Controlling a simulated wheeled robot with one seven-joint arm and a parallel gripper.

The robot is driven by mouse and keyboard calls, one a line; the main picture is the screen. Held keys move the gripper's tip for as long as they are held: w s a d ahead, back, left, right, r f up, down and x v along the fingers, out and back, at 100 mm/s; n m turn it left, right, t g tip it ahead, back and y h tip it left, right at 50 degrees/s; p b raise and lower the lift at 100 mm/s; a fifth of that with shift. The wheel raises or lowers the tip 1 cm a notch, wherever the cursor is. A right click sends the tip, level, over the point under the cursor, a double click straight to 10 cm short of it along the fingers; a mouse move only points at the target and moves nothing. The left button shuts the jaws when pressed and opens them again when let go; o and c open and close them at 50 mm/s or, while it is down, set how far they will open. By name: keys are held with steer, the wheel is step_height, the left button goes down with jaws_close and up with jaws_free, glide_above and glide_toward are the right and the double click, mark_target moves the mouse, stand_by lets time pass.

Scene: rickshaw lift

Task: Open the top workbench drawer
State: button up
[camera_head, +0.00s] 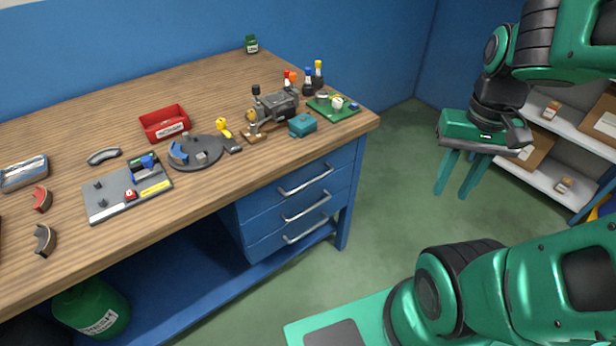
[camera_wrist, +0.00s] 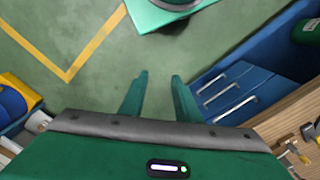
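The workbench (camera_head: 100,270) has a wooden top and a blue frame. Its blue drawer stack at the right end holds three drawers with silver bar handles. The top drawer (camera_head: 275,198) is closed, and its handle (camera_head: 306,180) is in clear view. In the wrist view the drawers (camera_wrist: 235,90) lie to the right of the fingers. My gripper (camera_head: 454,193) is green, points down and hangs over the floor to the right of the bench, apart from the drawers. Its two fingers are spread with nothing between them, as the wrist view also shows (camera_wrist: 157,90).
On the bench top are a vise (camera_head: 275,105), a red bin (camera_head: 164,123), a green board (camera_head: 333,106) and several small parts. A green canister (camera_head: 92,308) stands under the bench. A white shelf (camera_head: 550,180) stands at the right. Green floor (camera_head: 395,190) is clear between them.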

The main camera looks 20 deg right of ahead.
steer(key=shift+a, duration=0.15)
steer(key=n+t+y, duration=0.1)
steer(key=n+y, duration=0.2)
steer(key=y, duration=1.4)
glide_toward(311, 182)
steer(key=a, duration=0.3)
steer(key=a+f, duration=0.1)
steer(key=a, duration=0.2)
steer(key=w+a, duration=0.1)
steer(key=a, duration=0.2)
steer(key=shift+a+f, duration=0.15)
steer(key=shift+a, duration=0.25)
jaws_close()
